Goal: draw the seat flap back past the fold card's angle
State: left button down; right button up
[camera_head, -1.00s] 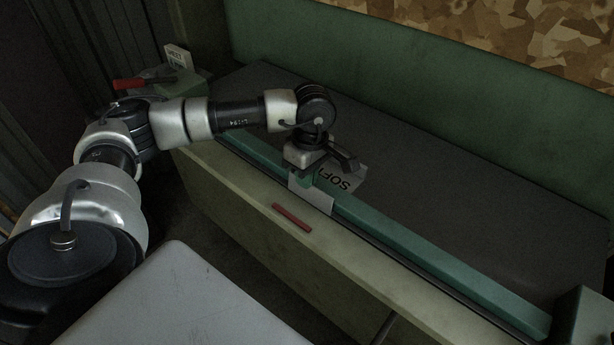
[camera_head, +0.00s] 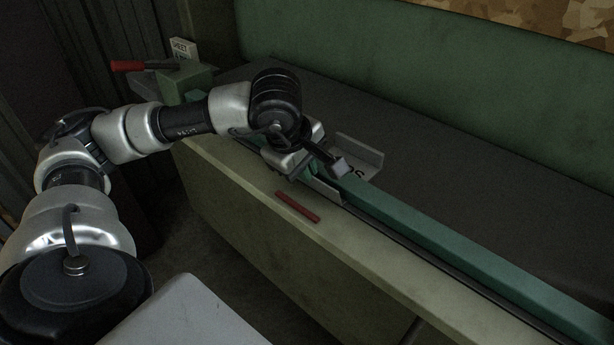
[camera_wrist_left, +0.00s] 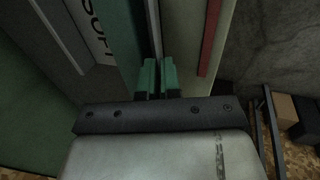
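A grey sheet piece (camera_head: 366,150), its dark lettering partly covered, lies across the green bar (camera_head: 440,236) on the bench. Its pale front part, which I take for the seat flap (camera_head: 325,190), stands at the bar's front side. My left gripper (camera_head: 318,171) is over it, tilted. In the left wrist view the green fingers (camera_wrist_left: 159,78) are nearly together, with the flap's thin edge (camera_wrist_left: 156,35) running between them. A white printed card (camera_head: 184,48), perhaps the fold card, stands on a green block at the back left. My right gripper is not in view.
A red strip (camera_head: 297,206) lies on the pale front ledge (camera_head: 400,262). A red-handled tool (camera_head: 128,66) is by the green block (camera_head: 184,82). A green backrest (camera_head: 390,70) rises behind.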

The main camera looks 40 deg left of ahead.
pick_arm(q)
jog(key=shift+s+f, duration=0.1)
jog(key=shift+s, duration=0.05)
jog(key=c, duration=1.3)
grip_release()
jog(key=v, duration=1.1)
